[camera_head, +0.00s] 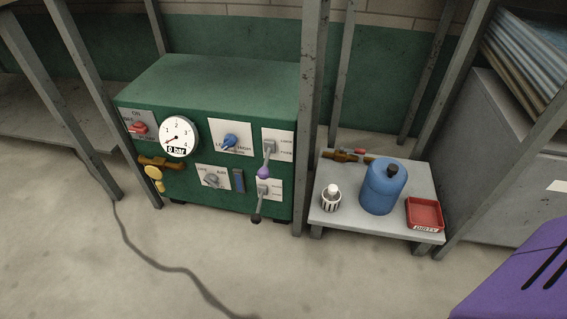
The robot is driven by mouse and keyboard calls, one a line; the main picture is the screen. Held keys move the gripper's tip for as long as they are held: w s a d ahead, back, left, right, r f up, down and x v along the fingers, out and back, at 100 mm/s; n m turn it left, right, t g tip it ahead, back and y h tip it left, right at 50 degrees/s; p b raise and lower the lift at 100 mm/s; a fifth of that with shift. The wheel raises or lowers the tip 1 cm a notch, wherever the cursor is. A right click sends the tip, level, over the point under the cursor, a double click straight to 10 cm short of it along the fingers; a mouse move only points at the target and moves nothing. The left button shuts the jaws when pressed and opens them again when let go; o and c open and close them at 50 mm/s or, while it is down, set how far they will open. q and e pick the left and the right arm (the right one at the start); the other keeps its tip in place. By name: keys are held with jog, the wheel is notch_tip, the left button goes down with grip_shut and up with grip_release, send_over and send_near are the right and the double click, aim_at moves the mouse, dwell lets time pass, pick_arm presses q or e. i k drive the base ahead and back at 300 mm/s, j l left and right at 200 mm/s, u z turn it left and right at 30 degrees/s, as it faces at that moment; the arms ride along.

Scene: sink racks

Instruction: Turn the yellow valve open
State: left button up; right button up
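A yellow valve handle (153,173) hangs below a brass pipe fitting (163,162) on the left of the front of a green machine (215,85). The handle points down and slightly right. A round gauge (179,137) sits above and right of it, with a display that reads 0 bar. Neither of my grippers is in view, and nothing covers the valve.
The machine front also has a red switch (138,127), a blue knob (230,141), a grey knob (212,180) and levers at right. Grey posts (311,100) frame it. A low table (415,175) holds a blue canister (383,190) and red tray (425,213). A cable (150,258) crosses the floor.

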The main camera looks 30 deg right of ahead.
aim_at(158, 181)
jog(key=i, duration=0.7)
jog(key=l+u, duration=0.1)
jog(key=l, duration=0.15)
jog(key=i+l+u, duration=0.2)
jog(key=i+l, duration=0.15)
jog(key=l, duration=0.25)
